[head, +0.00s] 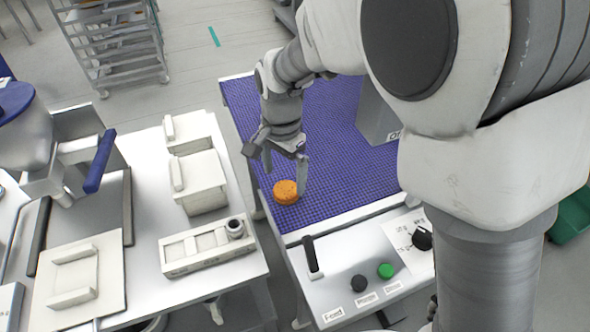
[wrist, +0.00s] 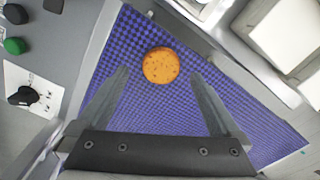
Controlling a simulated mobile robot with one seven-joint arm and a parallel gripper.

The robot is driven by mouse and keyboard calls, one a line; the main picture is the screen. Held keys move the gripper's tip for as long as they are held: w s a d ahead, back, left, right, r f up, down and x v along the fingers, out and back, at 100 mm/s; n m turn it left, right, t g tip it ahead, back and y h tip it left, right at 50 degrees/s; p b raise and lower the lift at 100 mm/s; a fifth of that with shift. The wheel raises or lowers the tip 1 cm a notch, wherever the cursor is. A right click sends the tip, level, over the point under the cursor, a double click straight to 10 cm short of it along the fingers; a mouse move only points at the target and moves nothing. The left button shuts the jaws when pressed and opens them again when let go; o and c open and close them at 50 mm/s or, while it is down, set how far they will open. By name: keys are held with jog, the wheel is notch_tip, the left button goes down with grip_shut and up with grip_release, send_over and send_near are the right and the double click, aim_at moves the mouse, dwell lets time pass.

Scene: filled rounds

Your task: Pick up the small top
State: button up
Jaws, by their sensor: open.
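A small orange round with darker specks, the only piece that looks like the small top (head: 286,191), lies flat on the blue belt near its front left edge. It also shows in the wrist view (wrist: 161,65), just beyond the fingertips and about midway between their lines. My gripper (head: 285,179) points down over the belt, with one finger left of the round and the other at its right side. In the wrist view my gripper (wrist: 159,74) is open with nothing between its fingers. I cannot tell its exact height above the belt.
The blue belt (head: 330,130) is otherwise mostly clear. A grey box (head: 378,118) stands at its right. A panel with a green button (head: 385,270) and knobs lies in front. A white table (head: 150,240) with lidded containers stands to the left, across a narrow gap.

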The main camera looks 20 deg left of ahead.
aim_at(286, 188)
jog(key=f, duration=0.3)
jog(key=w+f, duration=0.1)
jog(key=f, duration=0.1)
jog(key=shift+f, duration=0.1)
jog(key=shift+c, duration=0.3)
jog(key=c, duration=0.7)
